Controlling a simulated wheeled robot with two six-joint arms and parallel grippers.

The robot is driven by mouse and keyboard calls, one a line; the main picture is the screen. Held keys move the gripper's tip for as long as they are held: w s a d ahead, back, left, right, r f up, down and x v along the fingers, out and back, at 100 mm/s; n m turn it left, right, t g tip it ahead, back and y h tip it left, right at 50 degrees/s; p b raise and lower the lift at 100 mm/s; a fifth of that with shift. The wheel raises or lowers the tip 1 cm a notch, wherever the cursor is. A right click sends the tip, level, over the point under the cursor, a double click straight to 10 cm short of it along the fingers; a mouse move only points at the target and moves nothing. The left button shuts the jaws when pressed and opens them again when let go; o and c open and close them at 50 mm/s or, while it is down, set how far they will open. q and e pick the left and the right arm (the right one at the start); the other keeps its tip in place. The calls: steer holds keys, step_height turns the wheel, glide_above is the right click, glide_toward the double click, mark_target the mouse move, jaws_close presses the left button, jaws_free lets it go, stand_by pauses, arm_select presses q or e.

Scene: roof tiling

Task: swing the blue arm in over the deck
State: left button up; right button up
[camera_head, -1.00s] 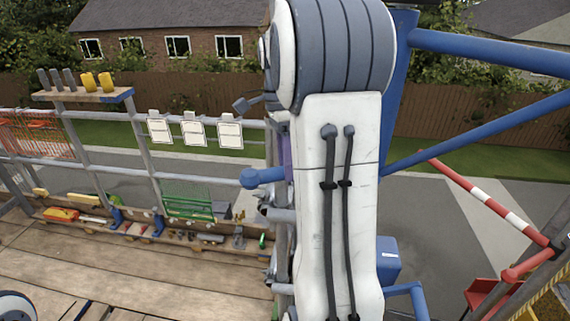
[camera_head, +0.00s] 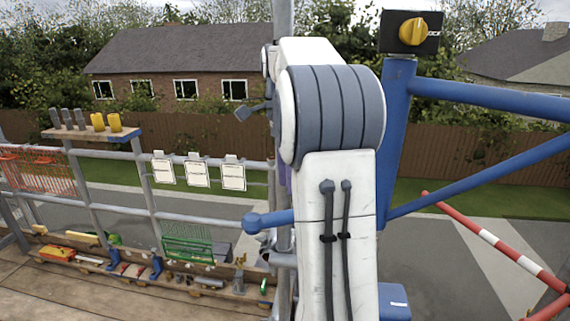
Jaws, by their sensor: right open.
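The blue arm (camera_head: 490,97) has an upper tube and a slanting brace, both running right from a blue post out of frame. A black box with a yellow knob (camera_head: 413,31) tops the post. A blue bar with a ball end (camera_head: 265,221) sticks out left from behind my white and grey right arm. My left gripper is out of view.
A wooden deck (camera_head: 60,290) lies at lower left, edged by grey rails with white cards (camera_head: 198,174). A trough with tools and a green basket (camera_head: 187,240) runs along it. A red and white barrier (camera_head: 500,243) slants at right. A blue box (camera_head: 394,303) stands low beside my arm.

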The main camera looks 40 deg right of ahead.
steer(key=shift+v, duration=1.85)
